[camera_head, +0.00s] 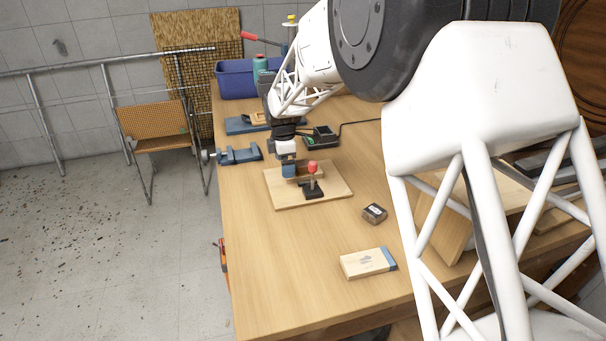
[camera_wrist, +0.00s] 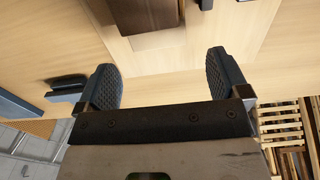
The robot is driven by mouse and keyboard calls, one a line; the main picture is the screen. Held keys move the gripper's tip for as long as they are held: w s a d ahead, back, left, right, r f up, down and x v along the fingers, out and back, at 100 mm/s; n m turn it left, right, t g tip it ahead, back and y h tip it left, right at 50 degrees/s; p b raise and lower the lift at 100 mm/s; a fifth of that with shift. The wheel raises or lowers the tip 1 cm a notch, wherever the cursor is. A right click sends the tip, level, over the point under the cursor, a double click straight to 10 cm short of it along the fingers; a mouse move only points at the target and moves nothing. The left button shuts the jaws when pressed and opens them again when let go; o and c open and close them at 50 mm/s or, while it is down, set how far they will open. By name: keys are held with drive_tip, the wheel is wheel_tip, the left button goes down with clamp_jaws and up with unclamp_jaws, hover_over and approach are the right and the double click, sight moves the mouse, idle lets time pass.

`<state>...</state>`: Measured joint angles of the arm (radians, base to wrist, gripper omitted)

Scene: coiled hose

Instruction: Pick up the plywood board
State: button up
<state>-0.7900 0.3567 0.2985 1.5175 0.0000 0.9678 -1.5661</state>
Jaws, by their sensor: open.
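The plywood board (camera_head: 290,199) is a thin, pale, flat square on the workbench, and part of it shows in the wrist view (camera_wrist: 236,28). A brown block (camera_head: 307,175) and a black toggle clamp with a red knob (camera_head: 313,180) are on it. My gripper (camera_head: 289,168) is over the board's far left part, pointing down. In the wrist view my gripper (camera_wrist: 162,62) has its two dark, ribbed fingers wide apart with nothing between them. The brown block (camera_wrist: 148,14) shows just beyond the fingers. The gap between the fingertips and the board is hard to judge.
A blue bin (camera_head: 237,82) stands behind. The front left of the bench is clear.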

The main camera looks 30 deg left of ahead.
drive_tip(key=shift+w+f, duration=0.1)
drive_tip(key=shift+f, duration=1.85)
drive_tip(key=c, duration=1)
drive_tip(key=shift+r, duration=0.15)
wheel_tip(320, 180, up, 10)
drive_tip(key=shift+f, duration=0.1)
